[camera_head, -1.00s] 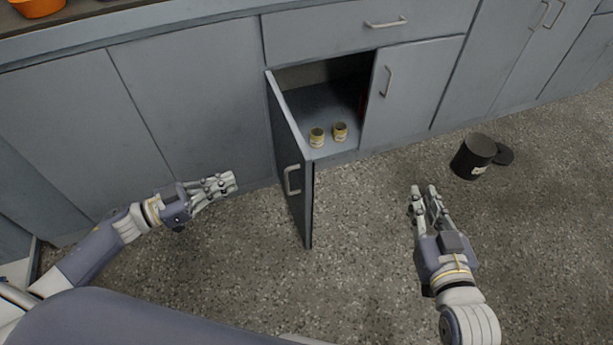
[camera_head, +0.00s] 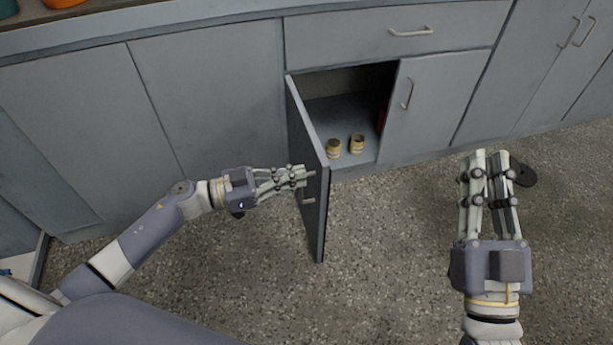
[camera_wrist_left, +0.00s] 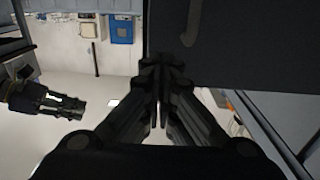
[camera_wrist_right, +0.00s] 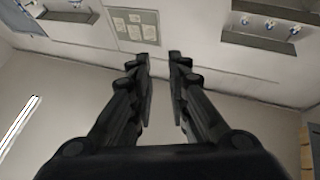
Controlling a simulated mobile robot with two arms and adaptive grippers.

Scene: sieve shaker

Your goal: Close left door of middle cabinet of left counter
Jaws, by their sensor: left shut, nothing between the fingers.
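The left door (camera_head: 313,215) of the middle cabinet stands wide open, jutting out toward me, with its outer face and handle (camera_head: 308,201) turned to the left. My left gripper (camera_head: 305,174) is shut and empty, its fingertips at the door's outer face near the handle; whether they touch cannot be told. In the left wrist view the dark door (camera_wrist_left: 240,50) and its handle (camera_wrist_left: 190,22) lie just beyond the shut fingers (camera_wrist_left: 160,75). My right gripper (camera_head: 487,162) is held over the floor to the right, with its fingers a little apart and nothing between them.
The right door (camera_head: 430,107) is shut. The floor between the door and my right gripper is clear.

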